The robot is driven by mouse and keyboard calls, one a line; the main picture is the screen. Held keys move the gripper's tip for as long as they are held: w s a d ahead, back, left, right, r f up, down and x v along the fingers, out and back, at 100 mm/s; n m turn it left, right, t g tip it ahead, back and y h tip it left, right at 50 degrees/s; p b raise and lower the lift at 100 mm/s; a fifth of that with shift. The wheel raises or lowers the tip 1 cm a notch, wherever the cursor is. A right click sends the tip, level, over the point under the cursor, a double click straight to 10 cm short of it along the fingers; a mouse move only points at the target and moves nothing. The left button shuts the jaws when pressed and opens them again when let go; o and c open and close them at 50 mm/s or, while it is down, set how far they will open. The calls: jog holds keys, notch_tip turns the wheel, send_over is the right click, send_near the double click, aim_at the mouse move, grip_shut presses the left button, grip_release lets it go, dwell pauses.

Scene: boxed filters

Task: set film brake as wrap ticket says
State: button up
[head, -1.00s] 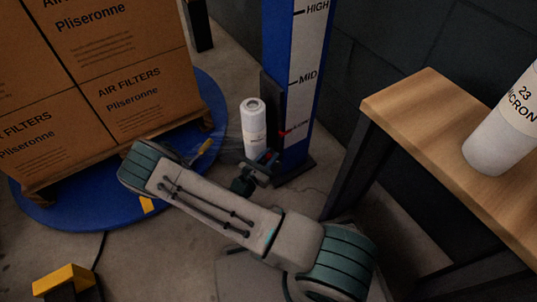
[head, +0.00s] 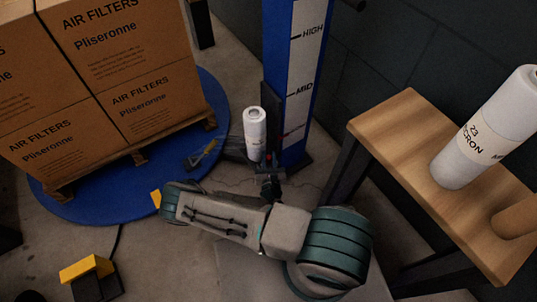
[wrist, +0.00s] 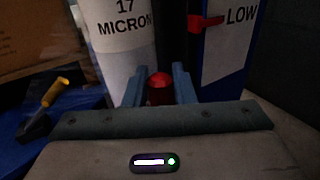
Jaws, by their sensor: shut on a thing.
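My gripper (head: 268,162) is low at the foot of the blue mast (head: 318,20). In the wrist view its fingers (wrist: 159,85) are shut on a red knob (wrist: 159,88), just below and in front of a white film roll (wrist: 125,65) labelled "17 MICRON". That roll (head: 255,132) stands upright beside the mast in the head view. The mast's white scale (head: 306,60) reads HIGH and MID; the wrist view shows LOW, with a red pointer (wrist: 205,22) level with it. No wrap ticket is readable in view.
Boxes of air filters (head: 100,80) stand on a pallet on a blue turntable (head: 95,208). A yellow-handled tool (wrist: 55,92) is near the roll. A wooden bench (head: 385,125) at right holds a 23 micron roll (head: 485,130) and a brown tube (head: 515,218). A yellow-and-black block (head: 88,270) is at lower left.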

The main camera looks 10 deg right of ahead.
aim_at(271, 158)
jog(key=shift+f+y, duration=0.1)
jog(key=shift+y, duration=0.2)
jog(key=o, duration=0.9)
jog(key=r+p, duration=0.2)
jog(key=r, duration=0.1)
jog(key=r+p, duration=0.1)
jog(key=r, duration=0.1)
jog(key=shift+s+d, duration=0.25)
jog(key=shift+d, duration=0.1)
jog(key=s+d+r+p, duration=0.1)
jog(key=s+d+r, duration=0.1)
jog(key=d, duration=0.1)
jog(key=s+d+r+p, duration=0.1)
jog(key=d+r, duration=0.1)
jog(key=d, duration=0.1)
jog(key=s+d+r+p, duration=0.1)
jog(key=s+d+r, duration=0.1)
jog(key=d, duration=0.1)
jog(key=shift+s+d+p, duration=0.2)
jog(key=shift+s+p, duration=0.1)
jog(key=shift+p, duration=0.05)
